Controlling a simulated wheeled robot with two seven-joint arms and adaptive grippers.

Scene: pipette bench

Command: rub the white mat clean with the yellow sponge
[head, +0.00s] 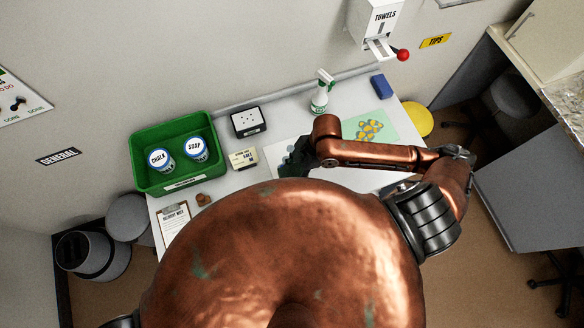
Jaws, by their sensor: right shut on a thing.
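The white mat (272,155) lies on the bench in the middle of the head view, largely covered by my right arm and body. My right gripper (291,162) is over the mat's left part, dark and seen from above. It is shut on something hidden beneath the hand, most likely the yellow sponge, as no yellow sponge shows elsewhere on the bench. Contact with the mat and any marks under the hand cannot be seen. My left gripper is not in view.
A green bin (142,172) with chalk and soap tubs stands left.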

